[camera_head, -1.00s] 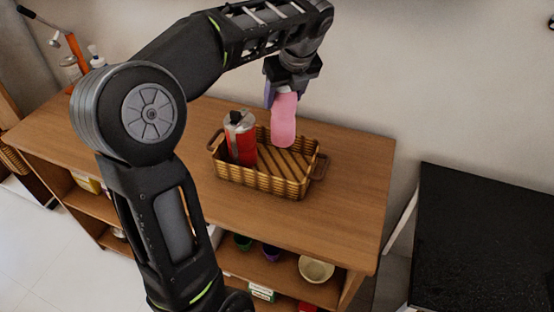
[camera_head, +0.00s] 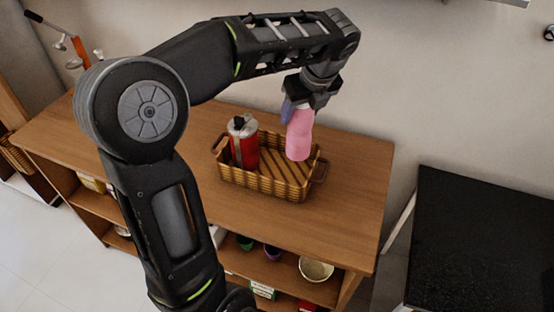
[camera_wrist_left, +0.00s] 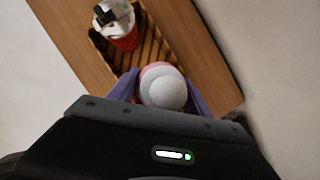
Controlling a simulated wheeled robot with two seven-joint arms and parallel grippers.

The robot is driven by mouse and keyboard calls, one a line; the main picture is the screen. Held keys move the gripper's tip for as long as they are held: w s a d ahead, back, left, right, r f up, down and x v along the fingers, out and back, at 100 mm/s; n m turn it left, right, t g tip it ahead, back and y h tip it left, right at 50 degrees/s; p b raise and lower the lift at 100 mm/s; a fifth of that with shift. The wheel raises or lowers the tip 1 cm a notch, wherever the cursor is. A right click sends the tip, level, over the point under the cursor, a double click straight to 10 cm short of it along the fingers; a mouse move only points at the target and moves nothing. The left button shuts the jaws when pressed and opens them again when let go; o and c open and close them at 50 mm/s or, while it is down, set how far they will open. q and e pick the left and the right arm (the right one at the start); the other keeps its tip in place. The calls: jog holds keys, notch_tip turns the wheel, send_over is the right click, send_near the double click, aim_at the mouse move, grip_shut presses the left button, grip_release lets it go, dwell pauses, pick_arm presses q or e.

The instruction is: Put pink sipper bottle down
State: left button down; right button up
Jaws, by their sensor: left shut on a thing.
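The pink sipper bottle (camera_head: 299,136) hangs upright in my left gripper (camera_head: 294,108), over the right part of a wicker basket. In the left wrist view its white cap (camera_wrist_left: 165,92) sits between the two purple fingers, which are shut on it. The gripper hides the bottle's top in the head view. Whether its base touches the basket floor, I cannot tell. The brown wicker basket (camera_head: 262,185) stands on the wooden shelf unit (camera_head: 345,215). My right gripper is in neither view.
A red bottle with a grey-white top (camera_head: 243,144) stands in the basket's left part; it also shows in the left wrist view (camera_wrist_left: 121,27). Bowls, including a cream one (camera_head: 316,268), sit on the lower shelf. A black-topped table (camera_head: 480,240) stands at right. The wooden top is clear around the basket.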

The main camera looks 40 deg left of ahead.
aim_at(299, 141)
pick_arm(q)
notch_tip(299, 141, down, 6)
jog(key=shift+r, duration=0.15)
jog(key=shift+f+p, duration=0.35)
jog(key=shift+f, duration=1.55)
jog(key=shift+c, duration=2.3)
grip_release()
jog(key=shift+f, duration=0.15)
jog(key=v, duration=1.2)
jog(key=shift+r+b, duration=0.25)
jog(key=shift+b, duration=0.15)
